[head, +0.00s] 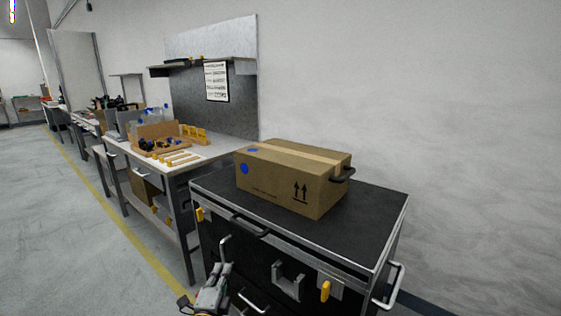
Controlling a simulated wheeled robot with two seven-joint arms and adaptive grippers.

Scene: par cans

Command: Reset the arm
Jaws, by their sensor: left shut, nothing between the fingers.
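My left gripper (216,280) shows at the bottom of the head view, left of centre. It is shut and holds nothing. It is in front of the dark cabinet (370,207), below the level of its top. A brown cardboard box (280,188) sits closed on the cabinet top, apart from the gripper. The box has blue dots, printed up arrows and a dark handle on its right side. My right gripper is not in view.
The cabinet front has handles and yellow latches (325,291) close to my gripper. A workbench (215,147) with wooden trays, bottles and yellow parts stands behind to the left. The floor (65,240) at left is clear, with a yellow line.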

